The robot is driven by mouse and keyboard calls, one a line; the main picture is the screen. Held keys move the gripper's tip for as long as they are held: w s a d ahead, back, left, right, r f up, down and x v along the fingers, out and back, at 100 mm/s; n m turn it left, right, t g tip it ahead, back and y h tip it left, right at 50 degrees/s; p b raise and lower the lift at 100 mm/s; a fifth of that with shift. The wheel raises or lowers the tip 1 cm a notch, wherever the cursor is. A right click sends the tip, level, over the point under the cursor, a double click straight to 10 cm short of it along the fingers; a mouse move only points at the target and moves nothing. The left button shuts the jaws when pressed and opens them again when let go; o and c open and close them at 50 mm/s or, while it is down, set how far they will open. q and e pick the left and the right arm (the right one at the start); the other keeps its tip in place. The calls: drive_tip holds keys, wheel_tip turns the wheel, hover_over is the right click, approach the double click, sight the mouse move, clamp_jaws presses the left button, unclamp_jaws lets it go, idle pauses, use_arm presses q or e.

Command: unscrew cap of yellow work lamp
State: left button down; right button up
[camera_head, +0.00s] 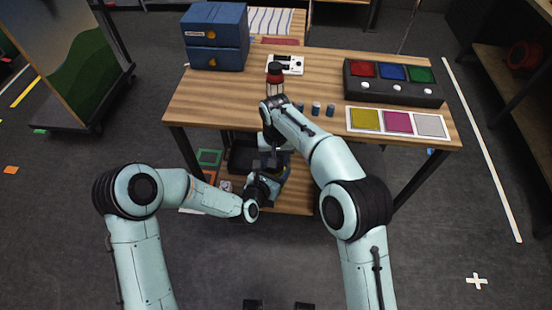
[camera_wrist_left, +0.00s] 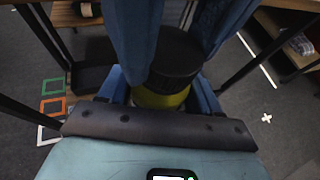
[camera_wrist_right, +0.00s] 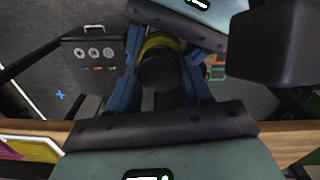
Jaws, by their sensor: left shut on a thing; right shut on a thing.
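The yellow work lamp has a yellow body (camera_wrist_left: 160,98) and a black cylindrical cap (camera_wrist_left: 178,52) in the left wrist view. My left gripper (camera_wrist_left: 160,92) is shut on the yellow body. In the right wrist view the black cap (camera_wrist_right: 160,72) sits between the blue fingers of my right gripper (camera_wrist_right: 162,85), which is shut on it. The yellow body (camera_wrist_right: 163,43) shows just beyond the cap there. In the head view my left gripper (camera_head: 266,180) and right gripper (camera_head: 272,155) meet in front of the table, and they mostly hide the lamp. Cap and body appear in line.
The wooden table (camera_head: 330,65) carries a blue drawer unit (camera_head: 217,38), a red-and-black item (camera_head: 275,80), a button box (camera_head: 393,82) and a strip of coloured panels (camera_head: 397,122). Several small cylinders stand by my right arm. The table's front edge is close to my right arm.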

drive_tip(key=n, duration=0.7)
drive_tip(key=shift+n, duration=0.3)
drive_tip(key=n, duration=0.5)
drive_tip(key=shift+r, duration=0.3)
drive_tip(key=shift+r, duration=0.9)
